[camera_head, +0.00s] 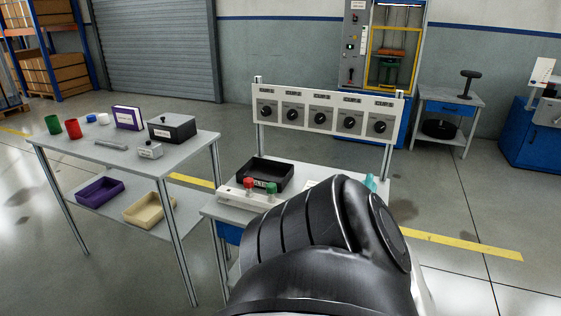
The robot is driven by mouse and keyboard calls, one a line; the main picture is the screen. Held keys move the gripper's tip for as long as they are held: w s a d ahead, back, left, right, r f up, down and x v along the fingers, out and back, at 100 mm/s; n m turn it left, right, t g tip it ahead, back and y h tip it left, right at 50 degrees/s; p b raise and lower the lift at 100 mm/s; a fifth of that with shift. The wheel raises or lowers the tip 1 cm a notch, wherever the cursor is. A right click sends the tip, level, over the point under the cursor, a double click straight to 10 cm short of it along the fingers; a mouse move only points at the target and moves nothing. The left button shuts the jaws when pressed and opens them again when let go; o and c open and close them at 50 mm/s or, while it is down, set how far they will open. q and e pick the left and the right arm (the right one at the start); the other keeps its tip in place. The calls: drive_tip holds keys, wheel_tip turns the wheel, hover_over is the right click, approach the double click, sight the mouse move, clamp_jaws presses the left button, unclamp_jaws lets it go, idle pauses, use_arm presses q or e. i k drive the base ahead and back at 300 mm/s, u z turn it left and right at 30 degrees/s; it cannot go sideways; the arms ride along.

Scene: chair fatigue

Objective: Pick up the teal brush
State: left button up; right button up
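A small teal piece (370,182) shows at the right side of the near workbench, just past the edge of my arm. It may be the teal brush, but most of it is hidden and I cannot make out its shape. A large black link of my own arm fills the lower middle of the view and covers much of the bench top. Neither of my grippers shows, so I cannot see where they are relative to the teal piece.
The near bench holds a black tray (289,178), a white block with a red button (248,184) and a green button (271,188), and a dial panel (323,113) above. A grey table (85,154) with boxes and cups stands left. Open floor lies right.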

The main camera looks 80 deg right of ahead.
sight(369, 181)
drive_tip(key=z, duration=3.2)
